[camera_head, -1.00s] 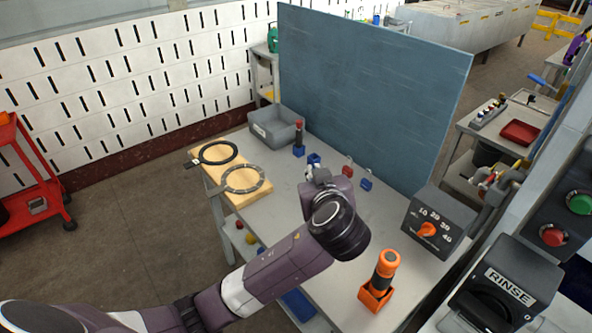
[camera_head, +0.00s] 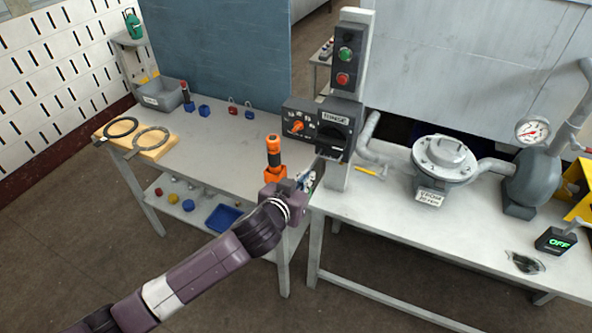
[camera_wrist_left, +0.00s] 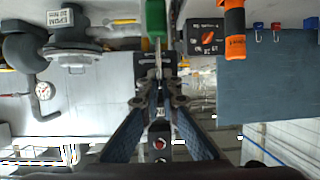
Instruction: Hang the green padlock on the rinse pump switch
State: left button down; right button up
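The rinse pump switch (camera_head: 334,128) is a dark box with a RINSE label and black knob, mounted low on a grey post in the head view. My left gripper (camera_head: 306,180) is in front of and below it, apart from it. In the left wrist view the fingers (camera_wrist_left: 159,92) are closed together on the metal shackle of the green padlock (camera_wrist_left: 156,18). The padlock's green body is at the top edge of that view. In the head view the padlock is mostly hidden by the gripper. In the wrist view the fingers and padlock cover most of the switch. My right gripper is out of view.
A dial box (camera_head: 303,126) with an orange knob adjoins the switch on the left. An orange-black torch (camera_head: 274,153) stands close to my gripper. Red and blue padlocks (camera_head: 241,107) are at the table's back.

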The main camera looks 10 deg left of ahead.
pick_arm(q)
jog(key=shift+s+d, duration=0.15)
jog(key=shift+w+f, duration=0.3)
jog(key=shift+w, duration=0.05)
jog(key=shift+w+d+r, duration=0.1)
jog(key=shift+w, duration=0.1)
jog(key=w+d+b, duration=0.2)
jog(key=w, duration=0.7)
jog(key=shift+d, duration=0.4)
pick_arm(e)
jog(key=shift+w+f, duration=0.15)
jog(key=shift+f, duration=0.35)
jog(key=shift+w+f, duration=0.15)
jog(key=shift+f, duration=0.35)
pick_arm(q)
jog(key=shift+s, duration=0.1)
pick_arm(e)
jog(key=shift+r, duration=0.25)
